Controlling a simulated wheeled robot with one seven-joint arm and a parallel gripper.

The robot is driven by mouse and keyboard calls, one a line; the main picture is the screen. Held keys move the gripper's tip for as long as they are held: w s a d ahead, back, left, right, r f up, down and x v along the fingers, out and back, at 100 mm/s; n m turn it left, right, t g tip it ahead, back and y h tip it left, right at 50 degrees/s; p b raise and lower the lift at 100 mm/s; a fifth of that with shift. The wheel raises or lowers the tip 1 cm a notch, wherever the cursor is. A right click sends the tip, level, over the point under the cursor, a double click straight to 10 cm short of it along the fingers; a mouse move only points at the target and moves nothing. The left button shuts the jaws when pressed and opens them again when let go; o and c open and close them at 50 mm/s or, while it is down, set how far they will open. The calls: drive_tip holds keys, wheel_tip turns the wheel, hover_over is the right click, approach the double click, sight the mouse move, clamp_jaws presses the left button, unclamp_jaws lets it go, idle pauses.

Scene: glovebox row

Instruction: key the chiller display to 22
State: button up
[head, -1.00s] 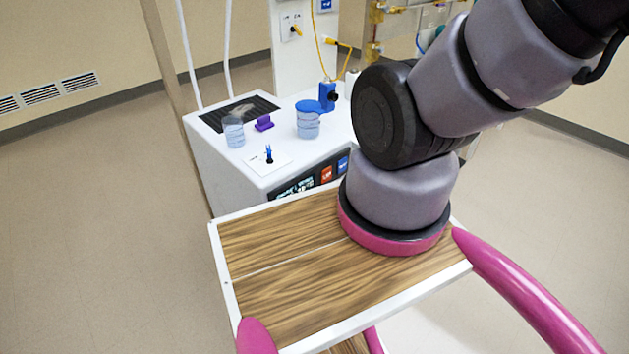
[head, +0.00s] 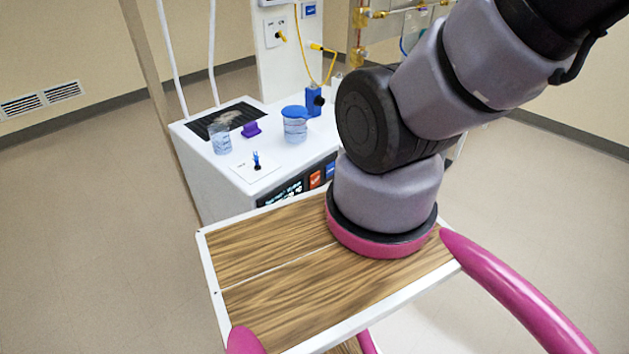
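The chiller (head: 208,178) is a white box-shaped unit ahead of me in the head view. Its dark display (head: 281,194) is on the front face, with small bright characters that I cannot read. An orange button (head: 315,179) and a blue button (head: 331,170) sit to the right of the display. My wooden deck hides the lower front of the chiller, and my arm hides its right end. My gripper is outside this view.
On the chiller's top stand a clear beaker (head: 221,139), a blue-lidded jar (head: 295,125), a purple piece (head: 251,129), a blue fitting (head: 313,101) and a small blue toggle (head: 256,161). Open floor (head: 90,230) lies to the left.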

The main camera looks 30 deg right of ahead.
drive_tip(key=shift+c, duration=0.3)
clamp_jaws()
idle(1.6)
